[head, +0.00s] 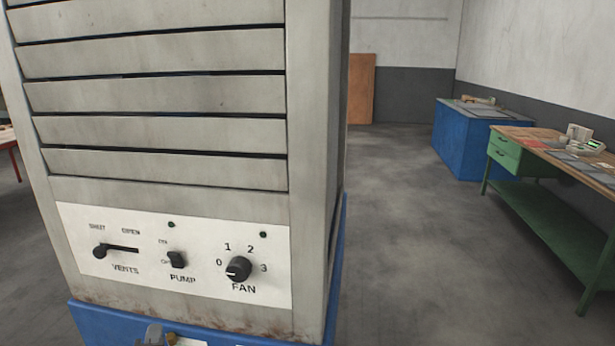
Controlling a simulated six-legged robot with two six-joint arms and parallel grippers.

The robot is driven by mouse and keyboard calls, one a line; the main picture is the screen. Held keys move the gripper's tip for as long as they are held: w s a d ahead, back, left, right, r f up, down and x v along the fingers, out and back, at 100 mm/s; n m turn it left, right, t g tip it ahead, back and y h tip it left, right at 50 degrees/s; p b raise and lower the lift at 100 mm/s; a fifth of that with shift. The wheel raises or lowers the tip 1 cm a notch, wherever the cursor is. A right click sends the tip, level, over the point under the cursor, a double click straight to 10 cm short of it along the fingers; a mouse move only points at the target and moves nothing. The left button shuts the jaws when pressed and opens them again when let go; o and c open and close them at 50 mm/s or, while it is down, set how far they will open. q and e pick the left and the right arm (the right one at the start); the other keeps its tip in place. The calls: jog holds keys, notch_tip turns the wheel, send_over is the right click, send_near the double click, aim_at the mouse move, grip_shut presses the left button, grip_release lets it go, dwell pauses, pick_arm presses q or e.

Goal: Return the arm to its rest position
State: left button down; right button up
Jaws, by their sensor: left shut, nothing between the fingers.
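A grey louvred cabinet (160,95) fills the left half of the head view. Its white control panel (205,285) carries a black VENTS lever (118,249), a black PUMP switch (176,259) and a round black FAN knob (238,268). The lever lies nearly level, with its round end at the left. I cannot tell the exact knob setting. My right gripper is out of view.
The cabinet stands on a blue base (95,322). At the right are a green workbench (540,215) with items on top and a blue block (460,140) behind it. A brown board (361,90) leans at the back wall. The grey floor (400,240) between is clear.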

pick_arm(q)
jog(key=s+d+f+n+g+h+p, duration=0.1)
jog(key=s+d+f+g+h, duration=0.2)
jog(key=d+f, duration=0.45)
jog(key=s+d+f+n+g+h+p, duration=0.1)
jog(key=s+d+f+g+h, duration=0.2)
jog(key=f, duration=0.8)
jog(key=s+d+f+n+g+h, duration=0.2)
jog(key=s+d+f+n+g, duration=0.2)
jog(key=s+n, duration=0.3)
jog(key=s+d+f+n+g+h, duration=0.2)
jog(key=s+d+f+n+g, duration=0.2)
jog(key=s+d+n, duration=0.3)
jog(key=s+f+n+p, duration=0.1)
jog(key=s, duration=0.2)
jog(key=shift+s+d+f+g+h, duration=0.15)
jog(key=shift+s+f+g+h, duration=0.05)
jog(key=shift+f+g+h, duration=0.2)
jog(key=c, duration=1.8)
grip_release()
